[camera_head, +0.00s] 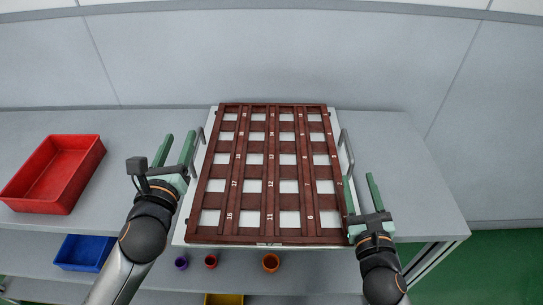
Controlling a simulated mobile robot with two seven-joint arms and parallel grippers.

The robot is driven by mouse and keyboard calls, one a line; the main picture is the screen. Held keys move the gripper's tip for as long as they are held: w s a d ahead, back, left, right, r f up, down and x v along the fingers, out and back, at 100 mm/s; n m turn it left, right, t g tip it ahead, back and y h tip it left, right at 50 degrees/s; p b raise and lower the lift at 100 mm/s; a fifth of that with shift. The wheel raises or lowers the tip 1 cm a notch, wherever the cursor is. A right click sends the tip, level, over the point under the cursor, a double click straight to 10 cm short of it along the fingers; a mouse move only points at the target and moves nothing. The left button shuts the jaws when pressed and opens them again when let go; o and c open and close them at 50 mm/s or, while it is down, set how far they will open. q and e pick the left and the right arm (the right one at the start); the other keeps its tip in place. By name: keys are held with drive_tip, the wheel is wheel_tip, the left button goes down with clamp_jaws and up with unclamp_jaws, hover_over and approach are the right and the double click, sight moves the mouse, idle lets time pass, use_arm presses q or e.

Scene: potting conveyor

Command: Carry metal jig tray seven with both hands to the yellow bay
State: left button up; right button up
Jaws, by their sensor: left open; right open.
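The metal jig tray (182,232) lies on the grey bench, with a dark red slotted grid (249,172) on it bearing white numbers over pale square openings. It has a left side handle (198,147) and a right side handle (345,148). My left gripper (179,136) is open beside the left handle, its right green finger close to it. My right gripper (359,177) is open by the near end of the right handle, its left finger close to the tray edge. I cannot tell whether either finger touches. No marked yellow bay is in view.
A red bin (55,174) stands at the bench's left. The bench (415,190) is clear at right; a grey wall rises behind.

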use_arm(q)
drive_tip(key=shift+f, duration=0.15)
hover_over(193, 186)
wheel_tip(193, 186, down, 8)
drive_tip(key=shift+f, duration=0.1)
use_arm(e)
approach(348, 143)
drive_tip(key=w, duration=0.3)
drive_tip(key=shift+w+f, duration=0.25)
drive_tip(key=shift+w, duration=0.05)
use_arm(q)
drive_tip(key=w, duration=0.7)
drive_tip(key=shift+w+r, duration=0.2)
drive_tip(key=shift+w, duration=0.05)
use_arm(e)
drive_tip(key=w, duration=0.6)
drive_tip(key=shift+d, duration=0.15)
use_arm(q)
clamp_jaws()
use_arm(e)
clamp_jaws()
use_arm(q)
drive_tip(key=shift+r, duration=0.3)
use_arm(e)
drive_tip(key=shift+r, duration=0.25)
